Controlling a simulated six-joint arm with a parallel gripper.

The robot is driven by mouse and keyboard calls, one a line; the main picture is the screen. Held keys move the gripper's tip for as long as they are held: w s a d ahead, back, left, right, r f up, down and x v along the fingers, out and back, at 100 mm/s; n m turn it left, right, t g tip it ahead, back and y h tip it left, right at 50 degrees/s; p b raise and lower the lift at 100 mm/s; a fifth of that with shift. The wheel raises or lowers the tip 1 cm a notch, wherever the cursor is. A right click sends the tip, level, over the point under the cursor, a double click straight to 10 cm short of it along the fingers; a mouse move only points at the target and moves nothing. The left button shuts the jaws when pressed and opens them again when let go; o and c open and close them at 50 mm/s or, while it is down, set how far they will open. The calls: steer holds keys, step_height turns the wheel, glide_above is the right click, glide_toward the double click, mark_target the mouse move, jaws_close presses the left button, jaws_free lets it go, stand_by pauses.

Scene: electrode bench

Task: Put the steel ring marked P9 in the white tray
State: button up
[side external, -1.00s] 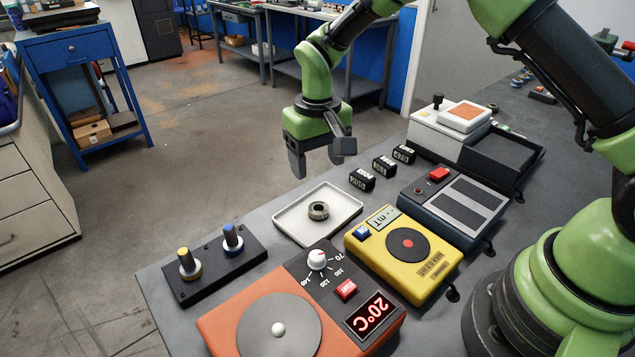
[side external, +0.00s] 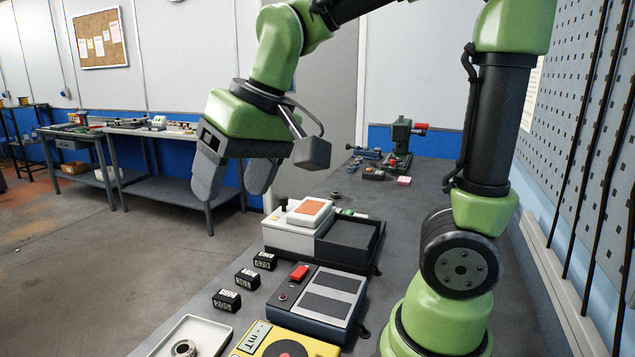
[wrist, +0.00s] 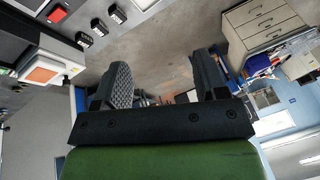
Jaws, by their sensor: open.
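A grey steel ring (side external: 184,349) lies flat inside the white tray (side external: 213,331), at the bottom edge of the side external view, which cuts both off. No mark can be read on it. A second, small ring-like piece (side external: 335,194) lies on the bench farther back; its mark is too small to read. My gripper (side external: 234,188) is open and empty, raised in the air well away from the tray.
Several black numbered blocks (side external: 247,279) stand along the bench edge beside the dark device with a red button (side external: 317,299). The yellow device (side external: 270,343) is beside the tray. A white unit with an orange-topped plate (side external: 310,207) and a black bin (side external: 353,244) stand behind.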

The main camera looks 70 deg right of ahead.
steer(key=s+t, duration=0.2)
steer(key=s, duration=0.8)
steer(key=shift+d+r+m+t+y, duration=0.25)
steer(key=shift+r+m+t+y, duration=0.05)
steer(key=shift+t, duration=0.1)
steer(key=shift+s, duration=0.1)
